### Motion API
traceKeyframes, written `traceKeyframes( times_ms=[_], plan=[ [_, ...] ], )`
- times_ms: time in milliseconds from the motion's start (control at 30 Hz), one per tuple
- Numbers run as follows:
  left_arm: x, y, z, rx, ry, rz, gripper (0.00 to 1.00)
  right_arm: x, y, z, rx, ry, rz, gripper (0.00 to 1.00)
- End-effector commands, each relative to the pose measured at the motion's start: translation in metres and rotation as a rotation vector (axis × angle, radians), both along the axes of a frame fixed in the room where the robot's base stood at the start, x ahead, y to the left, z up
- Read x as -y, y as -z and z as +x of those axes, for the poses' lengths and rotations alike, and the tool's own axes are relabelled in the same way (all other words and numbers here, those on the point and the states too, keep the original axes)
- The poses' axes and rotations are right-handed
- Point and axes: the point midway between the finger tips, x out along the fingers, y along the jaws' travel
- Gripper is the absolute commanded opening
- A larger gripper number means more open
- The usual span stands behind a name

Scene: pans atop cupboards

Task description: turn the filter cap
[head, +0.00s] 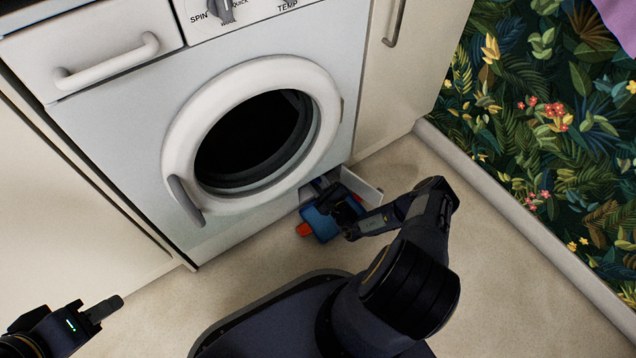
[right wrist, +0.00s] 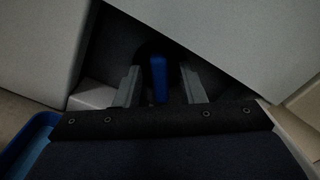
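The filter cap shows in the right wrist view as a blue upright grip (right wrist: 160,80) inside a dark recess. My right gripper (right wrist: 161,88) is open, with one finger on each side of the blue grip and gaps visible between. In the head view my right gripper (head: 338,204) reaches low to the opening under the washing machine and hides the cap there. My left gripper (head: 105,309) is at the lower left, away from the machine; whether its fingers are apart cannot be told.
A white flap or panel (head: 362,184) stands beside the opening. The washing machine's round door (head: 180,130) is above. Floor to the right is clear.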

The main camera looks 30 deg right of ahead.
Motion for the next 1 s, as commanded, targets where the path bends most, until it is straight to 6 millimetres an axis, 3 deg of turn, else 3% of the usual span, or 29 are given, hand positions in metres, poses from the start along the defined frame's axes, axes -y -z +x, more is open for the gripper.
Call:
traceKeyframes(
  times_ms=[33, 267, 667, 1000],
  plan=[
    [0.0, 0.0, 0.0, 0.0, 0.0, 0.0, 0.36, 0.0, 0.0, -0.0001, 0.0, 0.0, 0.0, 0.29],
    [0.0, 0.0, 0.0, 0.0, 0.0, 0.0, 0.36, -0.0001, 0.0001, -0.0004, 0.0, 0.0, 0.0, 0.0],
    [0.0, -0.0006, 0.0, 0.0, 0.0, 0.0, 0.36, 0.0003, -0.0002, -0.0006, -0.003, -0.001, 0.054, 0.0],
    [0.0, -0.0016, 0.0, 0.0, 0.0, 0.0, 0.36, 0.0015, -0.0001, -0.0009, -0.024, 0.001, 0.298, 0.0]
  ],
)
